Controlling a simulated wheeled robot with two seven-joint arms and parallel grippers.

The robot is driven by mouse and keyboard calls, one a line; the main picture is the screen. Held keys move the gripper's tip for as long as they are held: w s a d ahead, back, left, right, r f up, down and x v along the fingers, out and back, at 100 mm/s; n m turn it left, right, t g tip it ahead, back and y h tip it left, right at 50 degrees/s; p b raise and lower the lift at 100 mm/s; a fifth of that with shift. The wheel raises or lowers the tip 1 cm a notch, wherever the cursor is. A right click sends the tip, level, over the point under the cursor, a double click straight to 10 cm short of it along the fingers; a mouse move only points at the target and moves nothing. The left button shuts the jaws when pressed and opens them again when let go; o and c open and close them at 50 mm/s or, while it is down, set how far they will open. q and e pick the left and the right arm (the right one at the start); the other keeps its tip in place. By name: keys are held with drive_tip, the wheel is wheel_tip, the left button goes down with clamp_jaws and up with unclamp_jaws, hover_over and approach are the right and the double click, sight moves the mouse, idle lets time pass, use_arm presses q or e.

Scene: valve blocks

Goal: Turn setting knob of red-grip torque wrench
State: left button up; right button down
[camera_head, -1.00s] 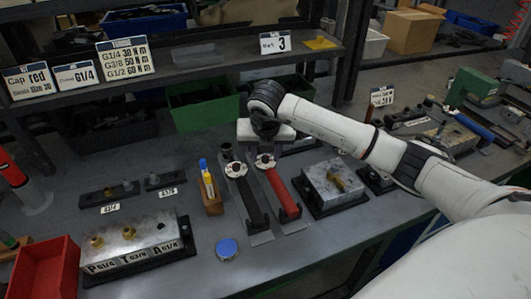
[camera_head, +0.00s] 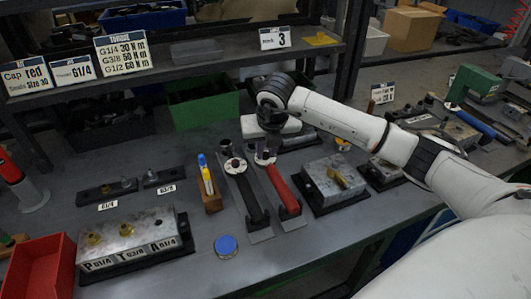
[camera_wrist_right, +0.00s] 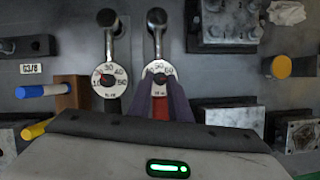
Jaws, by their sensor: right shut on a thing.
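The red-grip torque wrench (camera_head: 283,190) lies on the bench with its red handle toward the near edge. A round white dial with numbers (camera_wrist_right: 157,71) sits at its head, seen in the right wrist view. My right gripper (camera_head: 267,153) is over this head; in the right wrist view its purple fingers (camera_wrist_right: 159,88) meet the lower part of the dial. The gripper is shut on the setting knob there; the fingers partly hide the knob and dial. A black-grip torque wrench (camera_head: 248,195) with a similar dial (camera_wrist_right: 109,79) lies just left. My left gripper is not in view.
A wooden holder with blue and yellow markers (camera_head: 210,192) stands left of the wrenches. A metal valve block (camera_head: 333,183) is to the right, another (camera_head: 132,243) at front left. A blue round tin (camera_head: 226,245) lies in front. A green bin (camera_head: 203,104) stands behind.

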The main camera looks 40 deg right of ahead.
drive_tip(key=n+b, duration=0.1)
drive_tip(key=n+y, duration=0.1)
drive_tip(key=shift+d+f+n+t+b, duration=0.1)
drive_tip(key=shift+d+n+t+b, duration=0.1)
drive_tip(key=shift+n+t+b, duration=0.15)
drive_tip(key=n+y+b, duration=0.1)
drive_tip(key=n, duration=0.2)
drive_tip(key=shift+d+n+b, duration=0.15)
drive_tip(key=shift+n+b, duration=0.1)
drive_tip(key=shift+b, duration=0.1)
drive_tip(key=n+y, duration=0.1)
drive_tip(key=n, duration=0.2)
drive_tip(key=shift+w+d+r+n+y+b, duration=0.1)
drive_tip(key=shift+d+r+n+y+b, duration=0.1)
drive_tip(key=shift+n+y+b, duration=0.15)
drive_tip(key=n+g+y, duration=0.1)
drive_tip(key=n, duration=0.1)
drive_tip(key=shift+w+d+n, duration=0.1)
drive_tip(key=shift+n, duration=0.25)
drive_tip(key=n+g+y, duration=0.1)
drive_tip(key=n, duration=0.2)
drive_tip(key=shift+w, duration=0.1)
drive_tip(key=shift+n+g, duration=0.35)
drive_tip(key=shift+n, duration=0.75)
drive_tip(key=shift+d, duration=0.1)
